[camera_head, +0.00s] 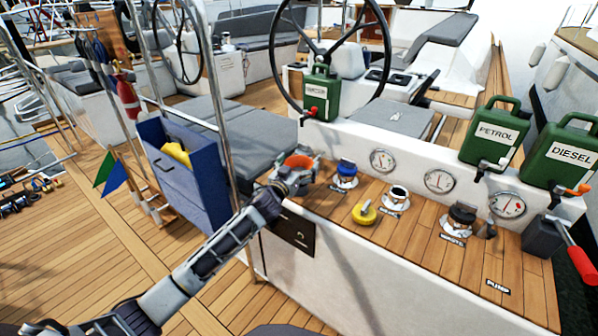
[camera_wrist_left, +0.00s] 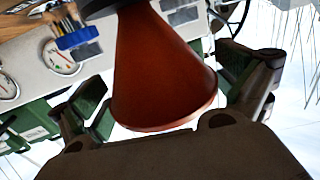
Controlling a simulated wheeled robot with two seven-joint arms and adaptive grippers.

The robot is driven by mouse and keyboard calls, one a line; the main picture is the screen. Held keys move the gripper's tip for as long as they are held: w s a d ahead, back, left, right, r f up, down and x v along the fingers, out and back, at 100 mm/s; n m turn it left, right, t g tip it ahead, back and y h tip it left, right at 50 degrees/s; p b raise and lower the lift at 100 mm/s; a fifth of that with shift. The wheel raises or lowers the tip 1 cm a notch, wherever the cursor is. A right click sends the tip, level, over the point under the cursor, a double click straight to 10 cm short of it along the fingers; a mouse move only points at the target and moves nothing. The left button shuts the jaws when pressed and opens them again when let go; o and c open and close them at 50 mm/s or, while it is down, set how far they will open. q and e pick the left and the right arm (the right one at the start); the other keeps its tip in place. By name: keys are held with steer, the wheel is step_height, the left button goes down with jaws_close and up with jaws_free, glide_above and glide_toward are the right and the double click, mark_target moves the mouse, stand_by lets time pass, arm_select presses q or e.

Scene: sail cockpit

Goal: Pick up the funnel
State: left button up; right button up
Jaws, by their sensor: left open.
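The orange-red funnel (camera_head: 298,161) is at the left end of the wooden counter in the head view. My left gripper (camera_head: 297,175) reaches it from the left and partly hides it. In the left wrist view the funnel (camera_wrist_left: 163,75) fills the middle, its wide rim towards the palm and its narrow end towards a dark fitting. My left gripper's fingers are spread, one on each side of the funnel. I cannot tell whether they touch it. My right gripper is not in view.
A blue cap (camera_head: 346,169), a yellow cap (camera_head: 364,213) and a black cap (camera_head: 462,214) are on the counter. Green petrol (camera_head: 492,135) and diesel (camera_head: 563,152) cans stand at the right. A blue pocket organiser (camera_head: 184,172) and a steel rail are left of the gripper.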

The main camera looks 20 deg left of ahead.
arm_select(q)
steer(key=c, duration=1)
steer(key=shift+r, duration=0.15)
steer(key=shift+r, duration=0.45)
step_height(320, 180, up, 7)
steer(key=shift+r+p, duration=0.1)
steer(key=shift+p, duration=1.05)
steer(key=shift+r, duration=0.85)
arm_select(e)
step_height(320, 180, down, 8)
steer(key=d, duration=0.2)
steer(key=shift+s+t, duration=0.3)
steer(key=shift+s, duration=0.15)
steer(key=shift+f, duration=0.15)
arm_select(q)
steer(key=shift+r+p, duration=0.1)
steer(key=shift+p, duration=0.25)
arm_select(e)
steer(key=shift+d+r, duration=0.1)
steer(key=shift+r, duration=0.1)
